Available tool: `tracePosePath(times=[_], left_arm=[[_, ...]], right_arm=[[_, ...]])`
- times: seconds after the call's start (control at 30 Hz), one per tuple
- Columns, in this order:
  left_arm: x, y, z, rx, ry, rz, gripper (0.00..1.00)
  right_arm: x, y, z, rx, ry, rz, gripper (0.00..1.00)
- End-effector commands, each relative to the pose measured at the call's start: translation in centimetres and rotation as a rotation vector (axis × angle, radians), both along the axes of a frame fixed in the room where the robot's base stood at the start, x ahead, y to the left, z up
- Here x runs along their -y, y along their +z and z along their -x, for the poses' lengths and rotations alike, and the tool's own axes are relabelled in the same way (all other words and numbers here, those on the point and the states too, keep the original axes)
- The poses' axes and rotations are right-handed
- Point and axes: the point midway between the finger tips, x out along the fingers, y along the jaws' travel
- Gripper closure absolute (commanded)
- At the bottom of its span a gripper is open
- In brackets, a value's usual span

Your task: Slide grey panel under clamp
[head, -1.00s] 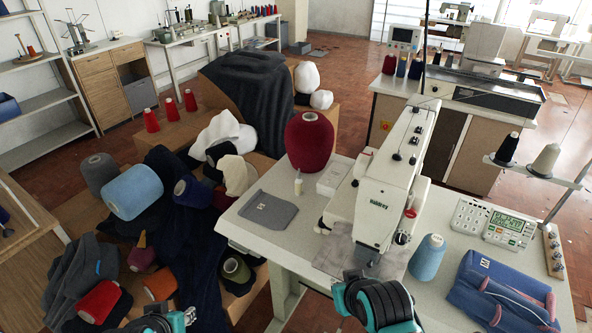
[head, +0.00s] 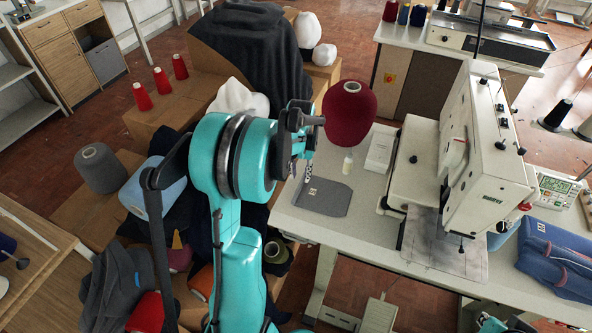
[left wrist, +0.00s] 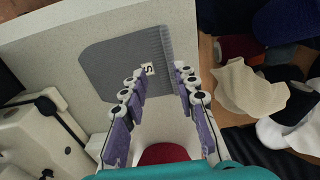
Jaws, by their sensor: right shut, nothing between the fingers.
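The grey panel (head: 327,198) lies flat on the white table, left of the sewing machine, with a small pale label. It also shows in the left wrist view (left wrist: 105,72). My left gripper (head: 308,176) is over the panel's far left edge. In the left wrist view my left gripper (left wrist: 158,82) is open, its two rows of fingers apart and empty. I cannot tell how high the tips are above the panel. The sewing machine (head: 490,150) stands over a grey plate (head: 440,248); the clamp is not clearly seen under its head. My right gripper's fingers are out of sight.
A dark red yarn cone (head: 348,118), a small white bottle (head: 348,163) and a white box (head: 381,150) stand behind the panel. A blue folded item (head: 560,255) lies at the right. Bare tabletop (head: 375,220) separates panel and machine. Boxes with cones and cloth crowd the left.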

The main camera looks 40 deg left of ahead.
Motion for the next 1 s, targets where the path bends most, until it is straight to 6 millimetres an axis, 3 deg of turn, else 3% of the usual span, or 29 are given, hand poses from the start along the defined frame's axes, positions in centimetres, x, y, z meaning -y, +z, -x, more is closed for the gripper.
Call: tracePosePath(times=[0.1,0.27,0.63,1.0], left_arm=[[-1.7,-1.5,-0.1,-0.030,0.020,0.015,0.71],[-2.2,-2.9,-0.1,-0.041,0.025,0.021,0.71],[-2.1,-8.7,-0.2,-0.040,0.024,0.020,0.71],[-2.1,-9.0,-0.2,-0.040,0.024,0.020,0.71]], right_arm=[[0.0,0.3,0.0,0.000,0.000,0.000,1.00],[0.0,-0.2,0.0,0.000,0.000,0.000,1.00],[0.0,-4.3,0.0,0.000,0.000,0.000,1.00],[0.0,-4.3,0.0,0.000,0.000,0.000,1.00]])
